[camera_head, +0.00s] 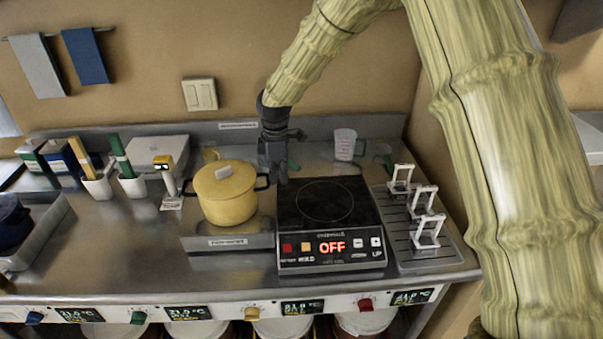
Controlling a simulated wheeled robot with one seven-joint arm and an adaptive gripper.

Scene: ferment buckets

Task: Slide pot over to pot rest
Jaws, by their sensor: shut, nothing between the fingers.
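The yellow pot (227,196) with its lid on stands upright towards the middle of the counter. It has dark side handles, and its base overlaps a flat metal plate with a label, which looks like the pot rest (245,241). The black induction hob (327,205) is just right of the pot and its display reads OFF. My gripper (279,180) is shut and empty, pointing down beside the pot's right handle, near the hob's back left corner. I cannot tell whether it touches the handle.
A clear measuring cup (345,144) stands behind the hob. A drain tray (431,252) with white frames is at the right. A small yellow-topped device (168,180) and white holders (98,187) stand left of the pot. The counter's front left (120,255) is clear.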

